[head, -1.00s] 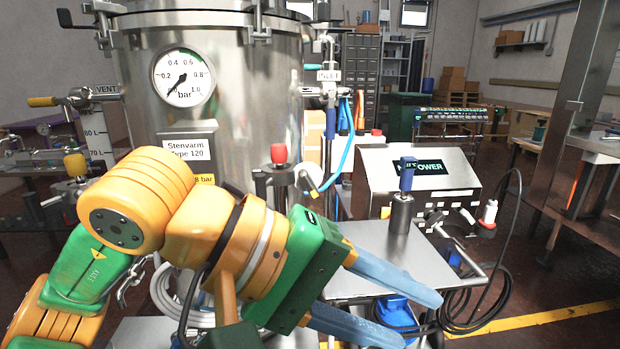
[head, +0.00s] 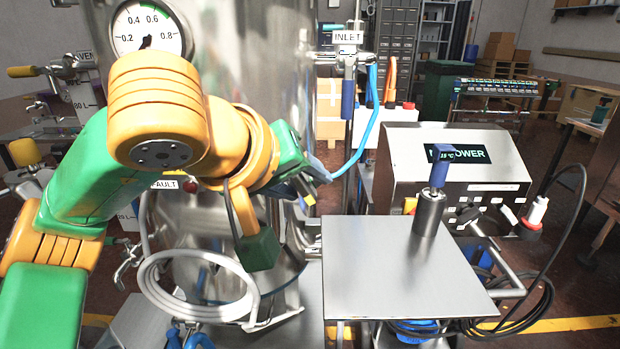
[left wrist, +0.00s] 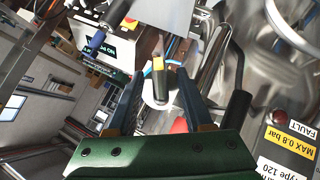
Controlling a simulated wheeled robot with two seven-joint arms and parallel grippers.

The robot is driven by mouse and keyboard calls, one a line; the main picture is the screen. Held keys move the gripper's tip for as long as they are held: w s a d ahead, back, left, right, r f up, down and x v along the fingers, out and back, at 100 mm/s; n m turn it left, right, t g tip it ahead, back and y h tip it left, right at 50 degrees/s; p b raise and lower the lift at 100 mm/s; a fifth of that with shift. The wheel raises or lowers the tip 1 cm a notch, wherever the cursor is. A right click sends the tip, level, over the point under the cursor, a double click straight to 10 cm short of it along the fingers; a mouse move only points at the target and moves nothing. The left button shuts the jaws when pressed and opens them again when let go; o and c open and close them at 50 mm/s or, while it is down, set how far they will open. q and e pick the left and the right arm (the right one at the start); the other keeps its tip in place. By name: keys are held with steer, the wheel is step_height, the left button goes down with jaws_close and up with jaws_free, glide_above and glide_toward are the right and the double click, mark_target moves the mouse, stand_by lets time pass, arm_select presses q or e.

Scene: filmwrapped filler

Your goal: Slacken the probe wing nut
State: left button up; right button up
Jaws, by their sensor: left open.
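My left gripper (head: 314,178) is at the tank's right side, partly hidden by its own wrist in the head view. In the left wrist view its two blue fingers (left wrist: 158,84) are apart. A short black handle with a yellow end (left wrist: 158,78) shows between them; I cannot tell whether they touch it. The yellow end also shows beside the gripper in the head view (head: 309,199). I cannot make out a wing nut for certain in either view. My right gripper is not in view.
The steel tank (head: 235,60) has a pressure gauge (head: 150,28). A bare metal shelf (head: 385,275) carries a grey cylinder (head: 429,215) with a blue-topped piece (head: 440,165). A control box (head: 405,165) stands behind. A blue hose (head: 366,135) and a coiled white hose (head: 160,300) hang nearby.

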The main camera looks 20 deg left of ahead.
arm_select(q)
steer(key=shift+s+r, duration=0.1)
steer(key=shift+s, duration=0.2)
jaws_close()
